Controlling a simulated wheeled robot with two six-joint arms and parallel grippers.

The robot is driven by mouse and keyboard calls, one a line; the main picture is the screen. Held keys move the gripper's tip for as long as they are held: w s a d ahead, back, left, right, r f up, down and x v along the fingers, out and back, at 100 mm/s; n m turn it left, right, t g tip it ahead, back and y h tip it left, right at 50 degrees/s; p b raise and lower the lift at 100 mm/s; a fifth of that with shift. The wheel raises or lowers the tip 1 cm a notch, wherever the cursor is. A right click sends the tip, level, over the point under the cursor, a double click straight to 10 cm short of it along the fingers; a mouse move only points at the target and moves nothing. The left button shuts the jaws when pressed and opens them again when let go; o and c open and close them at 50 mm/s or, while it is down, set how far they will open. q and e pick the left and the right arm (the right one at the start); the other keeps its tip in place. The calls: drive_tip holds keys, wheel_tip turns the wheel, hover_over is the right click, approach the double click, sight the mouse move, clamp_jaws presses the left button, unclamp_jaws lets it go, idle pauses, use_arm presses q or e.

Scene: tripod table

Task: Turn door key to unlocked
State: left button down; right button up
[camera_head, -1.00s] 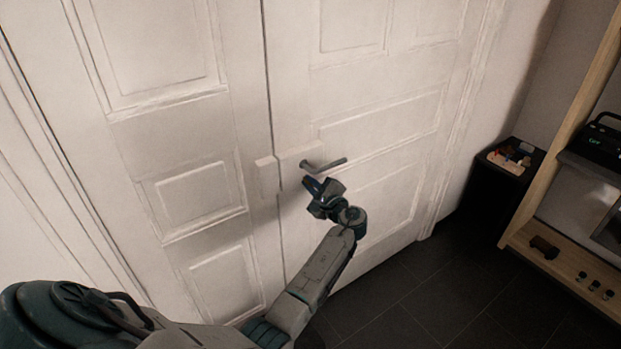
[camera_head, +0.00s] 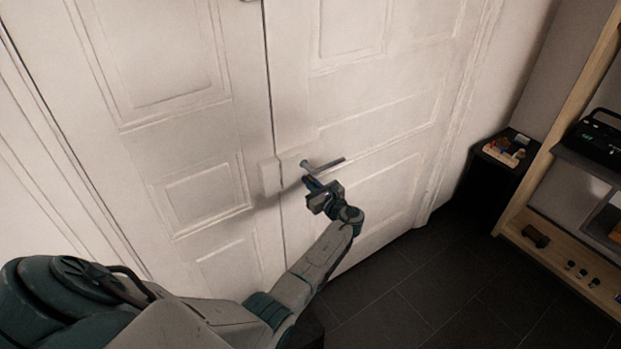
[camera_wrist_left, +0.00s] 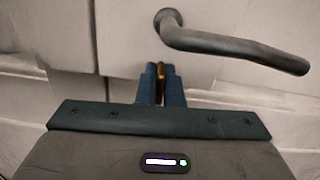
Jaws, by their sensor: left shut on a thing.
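The white double door (camera_head: 190,140) fills most of the head view. Its dark metal lever handle (camera_head: 322,164) sticks out to the right from the lock plate; it also shows in the left wrist view (camera_wrist_left: 230,45). My left gripper (camera_head: 309,182) is just below the handle, at the door's lock area. In the left wrist view its blue fingers (camera_wrist_left: 160,84) are shut on a small brass-coloured key (camera_wrist_left: 160,72), of which only a thin strip shows between them. The keyhole is hidden by the fingers. My right gripper is not in view.
A dark side table (camera_head: 490,175) with small items stands right of the door. A wooden shelf (camera_head: 560,255) with a black device (camera_head: 597,140) is at the far right. The dark tiled floor (camera_head: 420,285) between is clear.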

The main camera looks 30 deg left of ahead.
use_arm(q)
drive_tip(key=shift+m, duration=0.5)
drive_tip(key=c, duration=1.6)
unclamp_jaws()
drive_tip(key=b+v, duration=0.2)
drive_tip(key=v, duration=0.8)
drive_tip(key=shift+s+d, duration=0.15)
drive_tip(key=shift+d, duration=0.25)
